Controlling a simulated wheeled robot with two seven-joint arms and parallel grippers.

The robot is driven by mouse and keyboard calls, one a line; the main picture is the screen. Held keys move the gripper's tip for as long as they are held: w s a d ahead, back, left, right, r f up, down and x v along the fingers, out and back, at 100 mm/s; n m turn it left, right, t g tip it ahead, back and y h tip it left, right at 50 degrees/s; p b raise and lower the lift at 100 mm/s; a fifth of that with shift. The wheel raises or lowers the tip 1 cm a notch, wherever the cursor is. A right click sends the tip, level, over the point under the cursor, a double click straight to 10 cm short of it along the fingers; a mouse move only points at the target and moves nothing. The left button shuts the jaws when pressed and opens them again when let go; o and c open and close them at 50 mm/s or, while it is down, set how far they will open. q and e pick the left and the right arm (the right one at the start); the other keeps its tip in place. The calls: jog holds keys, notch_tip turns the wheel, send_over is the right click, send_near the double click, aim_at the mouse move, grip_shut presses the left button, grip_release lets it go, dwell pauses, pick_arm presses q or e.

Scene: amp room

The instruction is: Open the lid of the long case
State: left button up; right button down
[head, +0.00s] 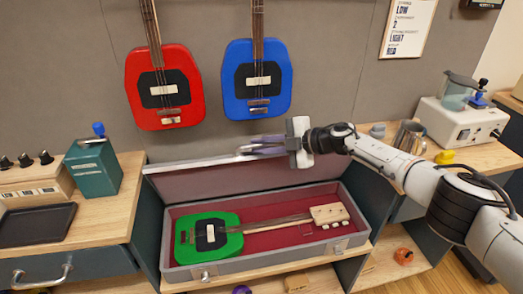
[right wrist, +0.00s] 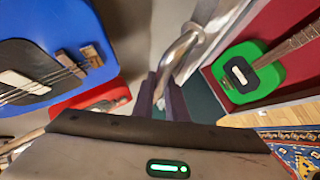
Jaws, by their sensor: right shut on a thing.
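The long case (head: 280,262) is grey outside with a dark red lining, and it stands between the wooden worktops. Its lid (head: 245,180) is raised at the back, with its lined inner face towards me. A green guitar (head: 215,235) lies in the case; its green body also shows in the right wrist view (right wrist: 238,92). My right gripper (head: 258,146) is at the lid's upper edge. In the right wrist view, its fingers are shut on a metallic handle (right wrist: 180,55) on the lid; the exact contact is partly hidden. My left gripper is not in view.
A red guitar (head: 185,96) and a blue guitar (head: 271,92) hang on the wall close behind the lid. A teal box (head: 92,167) stands on the left worktop. A metal mug (head: 410,136) and a white device (head: 462,122) stand on the right worktop.

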jog(key=shift+f, duration=0.2)
dwell(0.3)
jog(key=c, duration=1.8)
grip_release()
jog(key=shift+s+d, duration=0.1)
jog(key=shift+s+d+r+p, duration=0.25)
jog(key=shift+d+p, duration=0.25)
jog(key=shift+p, duration=0.05)
jog(key=p+v, duration=0.2)
jog(key=v, duration=0.7)
jog(key=shift+r, duration=0.3)
jog(key=shift+a, duration=0.1)
